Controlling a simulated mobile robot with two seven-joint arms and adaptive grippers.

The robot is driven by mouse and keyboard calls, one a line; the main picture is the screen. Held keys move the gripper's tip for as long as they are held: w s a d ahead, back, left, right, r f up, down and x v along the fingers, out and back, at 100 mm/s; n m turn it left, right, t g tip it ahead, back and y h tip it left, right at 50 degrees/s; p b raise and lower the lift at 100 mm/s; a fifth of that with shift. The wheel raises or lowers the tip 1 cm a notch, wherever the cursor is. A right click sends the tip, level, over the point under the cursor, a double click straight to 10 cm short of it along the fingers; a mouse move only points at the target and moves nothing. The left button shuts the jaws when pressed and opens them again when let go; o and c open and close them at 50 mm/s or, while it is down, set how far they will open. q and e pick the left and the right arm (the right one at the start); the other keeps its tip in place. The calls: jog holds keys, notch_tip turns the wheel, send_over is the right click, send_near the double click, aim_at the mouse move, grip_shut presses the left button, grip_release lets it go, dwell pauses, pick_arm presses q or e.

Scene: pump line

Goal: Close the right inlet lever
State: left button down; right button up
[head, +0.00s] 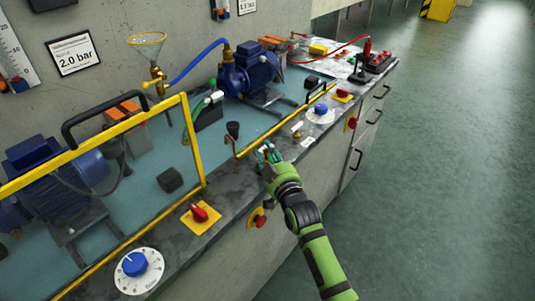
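My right gripper (267,152) is over the front edge of the bench, at the end of my green arm. Its fingers are small and partly overlap, so I cannot tell whether they are open or shut. A small white-handled brass lever (297,128) stands just right of it, apart from it in the picture. A black-knobbed brass fitting (232,130) stands to its left. A green-and-white handle (213,99) is farther back by the right pump (248,72). No readable label marks which is the right inlet lever. My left gripper is out of view.
A yellow-framed guard (190,140) stands over the left pump (55,175). Red switches (199,213) and blue dials (134,264) line the front edge. A red emergency button (260,221) is below my gripper.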

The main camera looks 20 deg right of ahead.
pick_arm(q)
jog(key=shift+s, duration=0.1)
pick_arm(e)
jog(key=shift+s, duration=0.1)
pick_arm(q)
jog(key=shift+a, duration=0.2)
pick_arm(e)
jog(key=s+d, duration=0.1)
jog(key=s, duration=1.1)
jog(key=shift+w, duration=0.1)
jog(key=shift+c, duration=0.4)
